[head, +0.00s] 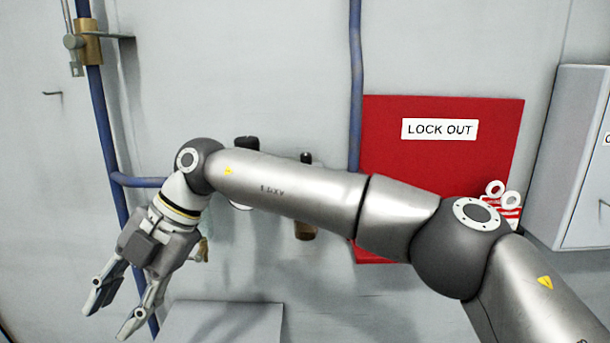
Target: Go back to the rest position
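My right gripper (118,318) hangs at the lower left of the head view, at the end of my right arm, which crosses the picture from the lower right. Its two fingers point down and to the left and stand apart, with nothing seen between them. It is in front of a blue vertical pipe (101,132); I cannot tell whether they touch. My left gripper is not in view.
A red "LOCK OUT" board (440,115) is on the wall behind my arm, with a grey cabinet (572,150) to its right. Another blue pipe (355,60) runs down the wall. A pale grey surface (225,318) lies below my arm. Dark-topped objects (306,158) are partly hidden behind it.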

